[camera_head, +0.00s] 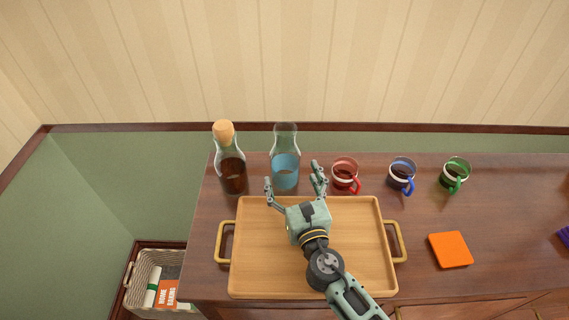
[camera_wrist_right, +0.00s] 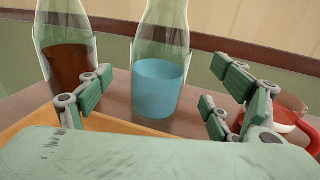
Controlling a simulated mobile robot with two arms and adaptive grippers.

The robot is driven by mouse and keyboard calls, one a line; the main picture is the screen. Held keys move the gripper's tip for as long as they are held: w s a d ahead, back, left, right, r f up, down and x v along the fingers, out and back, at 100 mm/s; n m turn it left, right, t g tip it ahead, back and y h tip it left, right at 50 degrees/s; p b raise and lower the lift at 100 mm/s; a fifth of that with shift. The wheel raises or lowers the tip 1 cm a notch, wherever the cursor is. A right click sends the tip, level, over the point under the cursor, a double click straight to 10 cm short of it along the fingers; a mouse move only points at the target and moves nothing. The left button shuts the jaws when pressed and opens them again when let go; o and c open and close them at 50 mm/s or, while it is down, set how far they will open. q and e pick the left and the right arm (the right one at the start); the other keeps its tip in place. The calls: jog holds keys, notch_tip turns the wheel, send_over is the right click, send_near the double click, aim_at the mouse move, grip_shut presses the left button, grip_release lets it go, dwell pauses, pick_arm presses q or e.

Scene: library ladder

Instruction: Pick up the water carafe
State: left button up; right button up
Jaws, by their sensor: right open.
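The water carafe (camera_head: 285,170) is a clear glass bottle with blue water in its lower half. It stands upright on the dark wooden cabinet top, just behind the tray. My right gripper (camera_head: 295,183) is open over the tray's back edge, with its fingers spread toward the carafe and nothing held. In the right wrist view the carafe (camera_wrist_right: 158,85) stands ahead between the spread fingers, and I see no clear contact. A similar carafe with dark brown liquid and a cork-coloured stopper (camera_head: 230,165) stands to its left. My left gripper is not in view.
A wooden tray (camera_head: 250,275) with brass handles lies under my right arm. Red (camera_head: 345,173), blue (camera_head: 402,173) and green (camera_head: 455,174) glass mugs stand to the right. An orange square (camera_head: 450,249) lies right of the tray. A basket (camera_head: 145,275) is low at left.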

jog(key=x, duration=0.5)
jog(key=shift+f, duration=0.1)
jog(key=shift+w+a, duration=0.15)
jog(key=shift+w, duration=0.35)
jog(key=c, duration=2)
jog(key=shift+c, duration=0.5)
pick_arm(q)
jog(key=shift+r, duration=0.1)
pick_arm(e)
jog(key=shift+r, duration=0.25)
